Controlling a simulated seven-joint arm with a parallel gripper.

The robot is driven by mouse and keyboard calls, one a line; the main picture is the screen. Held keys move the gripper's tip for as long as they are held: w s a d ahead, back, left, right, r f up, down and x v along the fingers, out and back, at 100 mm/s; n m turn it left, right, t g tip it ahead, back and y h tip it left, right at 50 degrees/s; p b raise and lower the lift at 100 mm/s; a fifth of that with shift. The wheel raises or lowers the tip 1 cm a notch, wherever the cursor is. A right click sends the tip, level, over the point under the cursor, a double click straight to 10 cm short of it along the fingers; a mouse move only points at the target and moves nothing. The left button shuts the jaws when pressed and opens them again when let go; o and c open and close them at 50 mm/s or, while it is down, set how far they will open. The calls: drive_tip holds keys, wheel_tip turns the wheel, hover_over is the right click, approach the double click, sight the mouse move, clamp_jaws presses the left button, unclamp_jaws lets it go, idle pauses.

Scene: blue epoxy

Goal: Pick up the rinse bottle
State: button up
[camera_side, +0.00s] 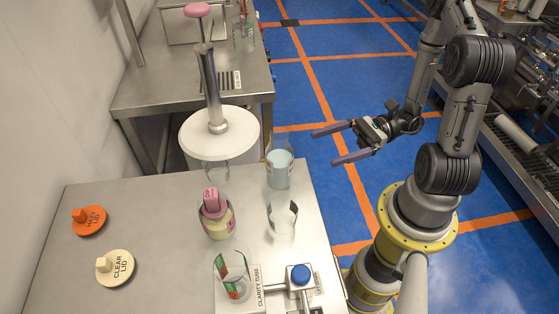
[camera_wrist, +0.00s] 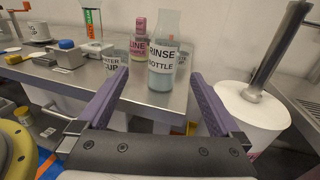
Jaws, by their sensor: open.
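The rinse bottle (camera_side: 279,170) is a clear vessel of pale blue liquid. It stands upright near the table's right edge in the side view. In the wrist view the rinse bottle (camera_wrist: 162,58) shows its label and lies beyond the fingertips, roughly between them. My gripper (camera_side: 325,147) is open and empty, off the table's right side, with its fingers pointing left toward the bottle and a gap between. In the wrist view my gripper (camera_wrist: 158,76) shows two purple fingers spread apart.
The pink-capped line sample bottle (camera_side: 217,218) and a clear cup (camera_side: 282,219) stand close to the rinse bottle. A glass tube (camera_side: 235,276) and a blue-knobbed device (camera_side: 300,276) are nearer. A white round stand (camera_side: 195,140) is behind. Two lids (camera_side: 89,220) (camera_side: 115,268) lie left.

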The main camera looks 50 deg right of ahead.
sight(267, 163)
drive_tip(key=shift+m+t, duration=0.4)
drive_tip(key=shift+f+x, duration=0.15)
drive_tip(key=shift+x, duration=3.1)
drive_tip(key=shift+f+x, duration=0.15)
drive_tip(key=shift+x, duration=3.05)
drive_tip(key=shift+w+d, duration=0.1)
drive_tip(key=shift+w, duration=0.1)
drive_tip(key=c, duration=1.6)
